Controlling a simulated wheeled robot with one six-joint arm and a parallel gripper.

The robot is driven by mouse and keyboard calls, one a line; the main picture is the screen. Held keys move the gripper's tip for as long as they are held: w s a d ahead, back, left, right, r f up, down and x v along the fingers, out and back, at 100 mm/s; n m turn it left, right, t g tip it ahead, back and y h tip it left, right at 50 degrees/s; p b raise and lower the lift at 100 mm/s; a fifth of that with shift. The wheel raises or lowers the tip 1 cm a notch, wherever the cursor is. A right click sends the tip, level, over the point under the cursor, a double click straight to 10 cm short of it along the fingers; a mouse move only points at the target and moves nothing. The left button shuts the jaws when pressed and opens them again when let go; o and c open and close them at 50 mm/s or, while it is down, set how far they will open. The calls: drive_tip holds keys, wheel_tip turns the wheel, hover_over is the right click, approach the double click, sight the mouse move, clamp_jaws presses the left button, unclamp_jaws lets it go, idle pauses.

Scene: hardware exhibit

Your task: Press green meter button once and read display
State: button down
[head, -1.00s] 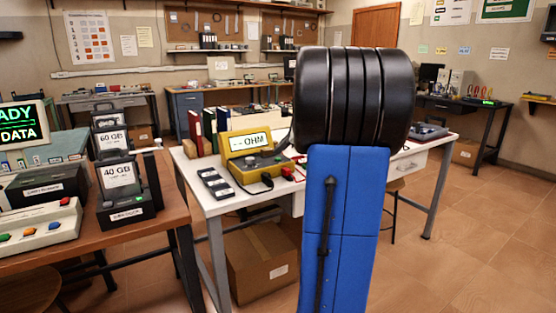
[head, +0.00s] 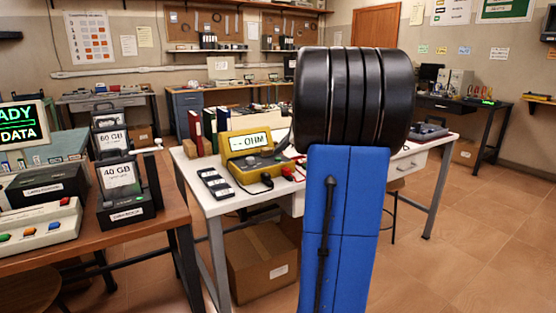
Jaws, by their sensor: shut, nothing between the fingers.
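The yellow meter (head: 226,147) stands on the white table (head: 208,203), left of my raised arm. Its screen (head: 249,140) is lit and reads "-- OHM". A dark dial and small controls sit on its sloping front, but I cannot make out the green button clearly at this size. My blue arm link and black joint fill the middle of the view and hide the area right of the meter. My gripper is not in view.
A black case with several slots (head: 215,183) lies left of the meter, and red and dark leads lie in front. Several binders (head: 209,128) stand behind. A brown table (head: 160,208) with drives is at the left. A cardboard box (head: 262,265) is below. Floor at right is clear.

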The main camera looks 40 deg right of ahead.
sight(280, 161)
drive_tip(key=shift+f, duration=0.1)
idle(0.7)
drive_tip(key=shift+f, duration=0.35)
drive_tip(key=shift+f, duration=0.45)
idle(0.9)
drive_tip(key=shift+r, duration=0.9)
wheel_tip(280, 161, up, 5)
idle(0.8)
drive_tip(key=shift+a, duration=0.1)
idle(0.6)
